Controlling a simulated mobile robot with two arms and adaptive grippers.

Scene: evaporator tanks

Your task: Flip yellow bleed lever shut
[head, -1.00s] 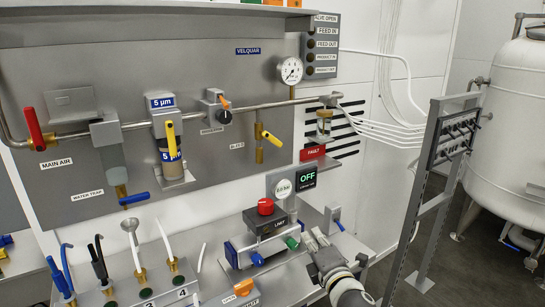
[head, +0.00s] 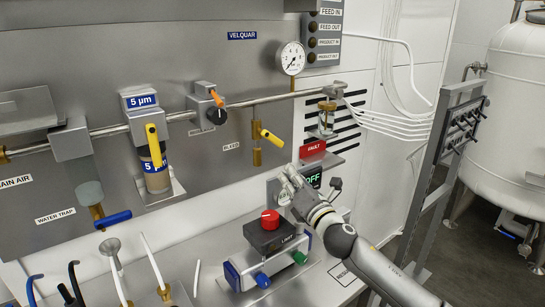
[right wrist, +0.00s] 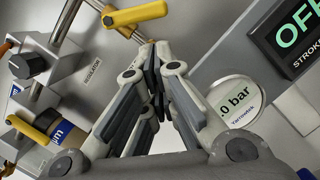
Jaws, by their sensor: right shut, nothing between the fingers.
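The yellow bleed lever (head: 271,137) sits on a small brass valve (head: 256,156) hanging from the pipe, beside a small label (head: 231,147). It slants down to the right. In the right wrist view the yellow lever (right wrist: 136,17) shows near the top, beyond my fingertips. My right gripper (head: 287,174) is below and slightly right of the lever, apart from it. In the right wrist view its fingers (right wrist: 155,66) are closed together with nothing between them. My left gripper is not in view.
A gauge (head: 291,58) stands above right of the lever. The OFF display (head: 313,178) is partly behind my right gripper. A red-knobbed unit (head: 270,220) stands below.

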